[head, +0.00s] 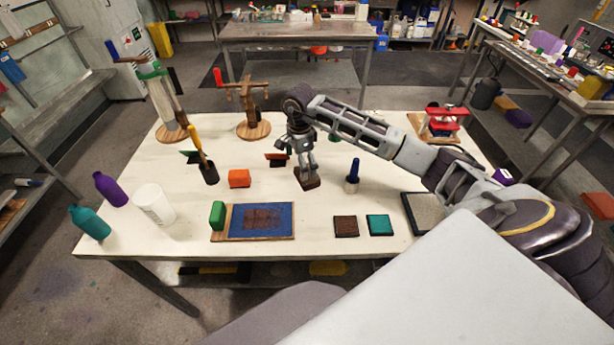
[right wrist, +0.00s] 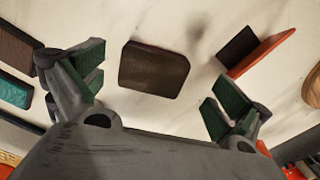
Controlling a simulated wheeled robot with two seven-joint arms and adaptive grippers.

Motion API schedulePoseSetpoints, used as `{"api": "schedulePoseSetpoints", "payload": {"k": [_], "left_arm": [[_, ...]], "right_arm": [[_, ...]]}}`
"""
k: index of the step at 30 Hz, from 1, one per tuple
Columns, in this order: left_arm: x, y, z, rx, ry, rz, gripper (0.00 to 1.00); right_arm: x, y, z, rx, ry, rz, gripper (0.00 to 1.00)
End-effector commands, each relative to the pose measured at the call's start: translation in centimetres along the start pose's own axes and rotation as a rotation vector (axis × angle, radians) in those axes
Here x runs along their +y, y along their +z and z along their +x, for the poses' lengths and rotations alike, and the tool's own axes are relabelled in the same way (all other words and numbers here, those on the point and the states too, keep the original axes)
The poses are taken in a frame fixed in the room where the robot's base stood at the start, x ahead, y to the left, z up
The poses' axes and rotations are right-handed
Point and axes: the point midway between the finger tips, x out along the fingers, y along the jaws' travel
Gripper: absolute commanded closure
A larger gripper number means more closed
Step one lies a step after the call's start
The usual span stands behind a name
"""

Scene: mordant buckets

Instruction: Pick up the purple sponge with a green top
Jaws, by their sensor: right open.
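My right gripper (head: 307,170) is open and points down over a dark brown block (head: 308,183) near the middle of the white table. In the right wrist view my right gripper (right wrist: 157,88) has its green-padded fingers apart, with the brown block (right wrist: 155,70) between and beyond them. No sponge plainly purple with a green top can be made out. A green block (head: 217,215) stands at the left end of a wooden board. My left gripper is out of view.
A blue-handled tool (head: 353,176) stands right of the gripper. An orange block (head: 239,179) lies to its left. Brown (head: 346,226) and teal (head: 379,225) squares lie in front. A white cup (head: 154,204) and purple bottle (head: 110,188) stand at the left.

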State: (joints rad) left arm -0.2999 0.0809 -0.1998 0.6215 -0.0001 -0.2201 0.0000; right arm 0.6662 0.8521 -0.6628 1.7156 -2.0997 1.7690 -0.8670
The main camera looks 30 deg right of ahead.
Motion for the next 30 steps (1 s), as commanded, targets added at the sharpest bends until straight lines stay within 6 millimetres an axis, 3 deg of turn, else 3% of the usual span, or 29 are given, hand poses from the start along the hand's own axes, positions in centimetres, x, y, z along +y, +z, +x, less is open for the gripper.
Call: {"api": "schedulePoseSetpoints", "payload": {"k": [16, 30], "left_arm": [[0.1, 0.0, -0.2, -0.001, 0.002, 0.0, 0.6], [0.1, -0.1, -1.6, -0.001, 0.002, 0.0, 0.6]], "right_arm": [[0.1, 0.0, 0.6, -0.001, 0.001, 0.0, 0.0], [0.5, -0.4, 4.2, -0.002, 0.002, 0.001, 0.0]]}}
